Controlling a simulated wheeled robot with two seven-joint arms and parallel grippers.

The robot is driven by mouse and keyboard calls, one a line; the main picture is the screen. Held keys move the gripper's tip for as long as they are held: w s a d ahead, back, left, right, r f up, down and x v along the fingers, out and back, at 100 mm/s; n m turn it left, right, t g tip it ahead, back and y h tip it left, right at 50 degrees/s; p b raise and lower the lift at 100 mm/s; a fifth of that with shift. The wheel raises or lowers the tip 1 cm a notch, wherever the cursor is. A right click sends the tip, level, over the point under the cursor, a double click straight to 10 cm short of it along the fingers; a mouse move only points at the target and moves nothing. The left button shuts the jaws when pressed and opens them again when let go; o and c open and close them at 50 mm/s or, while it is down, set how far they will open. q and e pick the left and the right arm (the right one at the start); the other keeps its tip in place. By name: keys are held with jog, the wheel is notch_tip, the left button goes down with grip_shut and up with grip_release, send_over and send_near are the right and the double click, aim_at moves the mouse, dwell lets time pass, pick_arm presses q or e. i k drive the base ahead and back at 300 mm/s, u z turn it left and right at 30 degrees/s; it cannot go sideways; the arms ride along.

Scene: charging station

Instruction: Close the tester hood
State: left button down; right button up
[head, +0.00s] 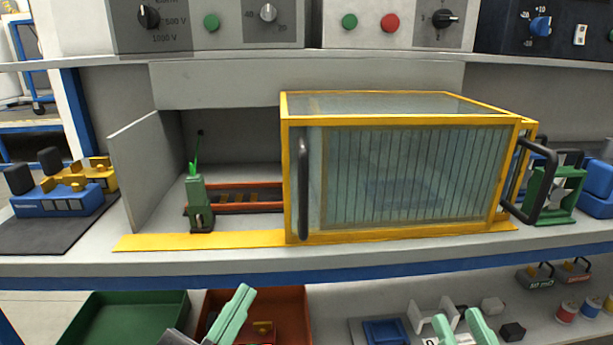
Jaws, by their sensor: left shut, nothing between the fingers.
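The tester hood (403,121) is a clear box with a yellow frame and stands over the right part of the tester bay. A black upright handle (304,185) is on its front left, and another black handle (538,185) shows at its right side. The left part of the bay is uncovered, showing a green clamp-like fixture (199,205) and a reddish rail (240,197). My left gripper (238,302) is shut and empty, low in front of the bench edge. My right gripper (461,325) has its fingers apart, low at the bottom right; neither touches the hood.
A grey panel (146,175) stands left of the bay. A blue and yellow device (65,195) sits on a dark mat at left. A green device (553,192) stands close to the right handle. Below are a green bin (125,320), a red-brown bin (285,310) and small parts.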

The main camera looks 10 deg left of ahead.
aim_at(470, 112)
jog(key=u, duration=0.95)
jog(key=k, duration=0.75)
jog(key=z, duration=1.05)
jog(key=i, duration=0.5)
